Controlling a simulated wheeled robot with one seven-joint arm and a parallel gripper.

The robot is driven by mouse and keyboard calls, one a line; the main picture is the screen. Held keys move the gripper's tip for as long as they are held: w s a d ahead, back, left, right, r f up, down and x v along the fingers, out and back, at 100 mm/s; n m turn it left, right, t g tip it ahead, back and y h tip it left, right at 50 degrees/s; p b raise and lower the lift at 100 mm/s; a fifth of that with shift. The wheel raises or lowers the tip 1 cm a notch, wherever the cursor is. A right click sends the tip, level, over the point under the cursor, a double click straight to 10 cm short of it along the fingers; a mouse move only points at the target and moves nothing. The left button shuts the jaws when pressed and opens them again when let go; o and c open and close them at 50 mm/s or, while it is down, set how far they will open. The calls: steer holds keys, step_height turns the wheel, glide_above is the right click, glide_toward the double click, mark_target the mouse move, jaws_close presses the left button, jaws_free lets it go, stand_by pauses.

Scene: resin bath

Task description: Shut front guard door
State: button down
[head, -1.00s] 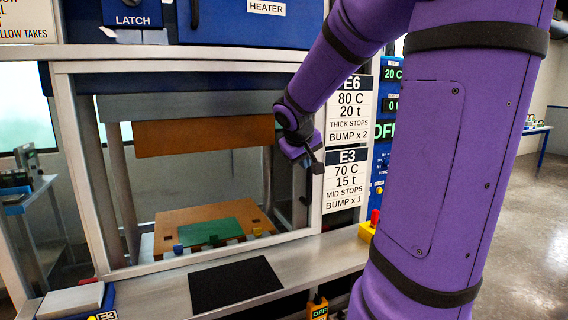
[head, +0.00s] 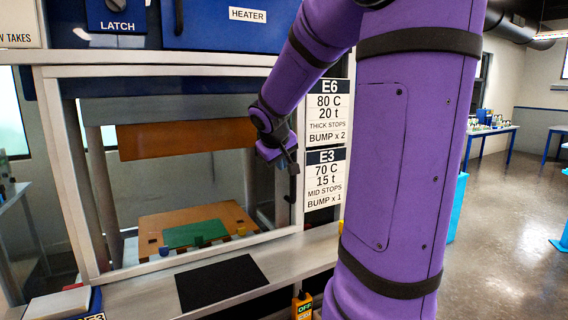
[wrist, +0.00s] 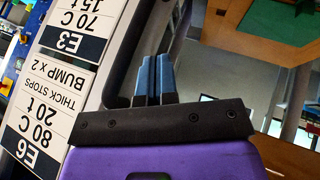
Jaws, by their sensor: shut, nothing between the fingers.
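The front guard door (head: 297,205) is a pale-framed clear panel across the front of the press in the head view. Its right upright carries a dark handle (head: 290,185). My gripper (head: 290,164) is at this right upright, by the handle; the head view does not show clearly whether they touch. In the wrist view my gripper (wrist: 153,64) has its two blue-grey fingers together with nothing between them. A pale frame bar (wrist: 122,52) runs beside the fingers there. I cannot tell whether the door is fully closed or a little ajar.
Behind the panel are an orange upper plate (head: 180,136) and a lower board with a green sheet (head: 195,233). Recipe signs (head: 325,178) hang just right of the door. A black mat (head: 229,283) lies on the front ledge. Open floor (head: 505,230) lies to the right.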

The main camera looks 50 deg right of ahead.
steer(key=v, duration=1)
steer(key=shift+a, duration=0.5)
steer(key=shift+w+a, duration=0.1)
steer(key=s+a+f+n+y, duration=0.1)
steer(key=s+a, duration=0.3)
steer(key=a, duration=0.4)
steer(key=s+a+f+n+t+y, duration=0.1)
steer(key=s+a+f+y, duration=0.2)
steer(key=a, duration=0.5)
steer(key=s+a+f+n+y, duration=0.1)
steer(key=s+a+f+y, duration=0.1)
steer(key=s+a, duration=0.5)
steer(key=shift+s+a+f+n+t+y, duration=0.15)
steer(key=shift+a+f+n+t+y, duration=0.25)
steer(key=shift+f, duration=0.35)
